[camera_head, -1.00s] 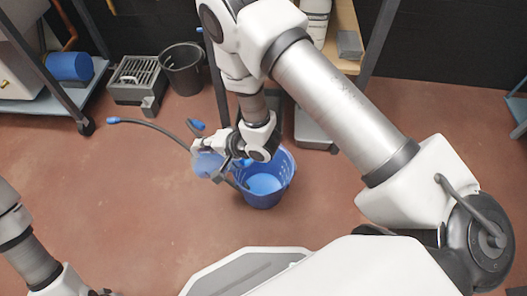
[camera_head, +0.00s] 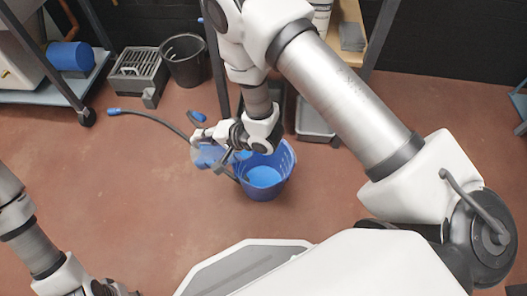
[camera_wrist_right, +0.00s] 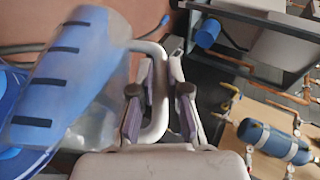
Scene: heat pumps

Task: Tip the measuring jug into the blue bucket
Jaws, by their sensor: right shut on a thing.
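The blue bucket (camera_head: 264,190) stands on the floor near the middle of the head view, with light blue at its bottom. The measuring jug (camera_head: 208,156) is a see-through blue vessel just left of the bucket's rim. In the right wrist view the jug (camera_wrist_right: 75,75) shows dark marks and looks tilted, with the bucket (camera_wrist_right: 12,95) partly behind it. My right gripper (camera_wrist_right: 158,105) is shut on the jug's pale handle; in the head view the forearm partly hides it. My left gripper (camera_head: 112,291) is cut off at the lower edge, so its jaws are unclear.
A dark hose (camera_head: 155,118) with blue ends runs along the floor to the bucket. A black bin (camera_head: 185,62) and a grey grated box (camera_head: 138,72) stand behind. A grey tray (camera_head: 314,122) lies behind the bucket. Open floor (camera_head: 120,190) is at the left.

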